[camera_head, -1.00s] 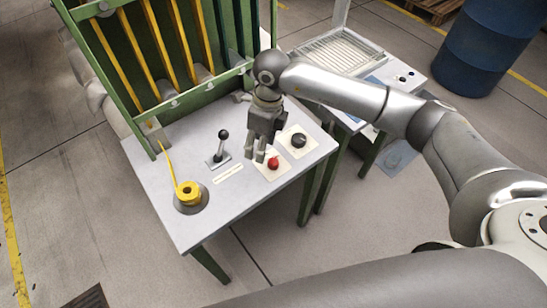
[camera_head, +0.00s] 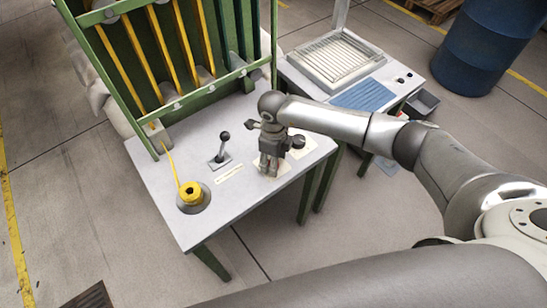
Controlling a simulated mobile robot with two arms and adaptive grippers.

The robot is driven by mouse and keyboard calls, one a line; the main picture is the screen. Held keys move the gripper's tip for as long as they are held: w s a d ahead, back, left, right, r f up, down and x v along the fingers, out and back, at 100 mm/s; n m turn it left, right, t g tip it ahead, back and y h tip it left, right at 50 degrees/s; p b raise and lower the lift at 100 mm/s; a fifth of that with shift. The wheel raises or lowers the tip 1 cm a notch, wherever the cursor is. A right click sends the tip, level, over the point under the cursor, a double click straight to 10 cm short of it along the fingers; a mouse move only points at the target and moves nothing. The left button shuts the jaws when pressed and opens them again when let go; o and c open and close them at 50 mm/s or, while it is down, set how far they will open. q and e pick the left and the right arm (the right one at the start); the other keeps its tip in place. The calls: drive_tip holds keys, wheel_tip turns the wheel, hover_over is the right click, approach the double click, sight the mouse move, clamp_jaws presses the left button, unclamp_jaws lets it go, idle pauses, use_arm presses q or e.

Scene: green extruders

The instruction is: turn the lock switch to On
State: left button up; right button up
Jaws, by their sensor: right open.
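The lock switch looks to be the black round knob (camera_head: 299,142) on a pale square plate at the right end of the grey control table (camera_head: 232,198). Which way it is set is too small to tell. My right gripper (camera_head: 268,170) is open and points down over the table, just left of the knob. Its fingers are low over a second pale plate and hide the red button there. I cannot tell whether they touch it. My left gripper is not in view.
A black-knobbed lever (camera_head: 223,146) stands left of my right gripper. A yellow spool (camera_head: 190,192) with yellow strand sits at the table's left. A green frame (camera_head: 105,80) rises behind. A second table (camera_head: 365,96) stands at right, a blue barrel (camera_head: 487,48) beyond.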

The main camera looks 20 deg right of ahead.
drive_tip(key=c, duration=1.1)
drive_tip(key=shift+o, duration=0.2)
drive_tip(key=shift+f+n+b, duration=0.2)
drive_tip(key=shift+n+b, duration=0.5)
drive_tip(key=shift+b, duration=0.35)
drive_tip(key=n+b, duration=0.7)
drive_tip(key=b, duration=0.2)
drive_tip(key=shift+n, duration=0.3)
drive_tip(key=shift+r+n+b, duration=0.2)
drive_tip(key=shift+n+b, duration=1.3)
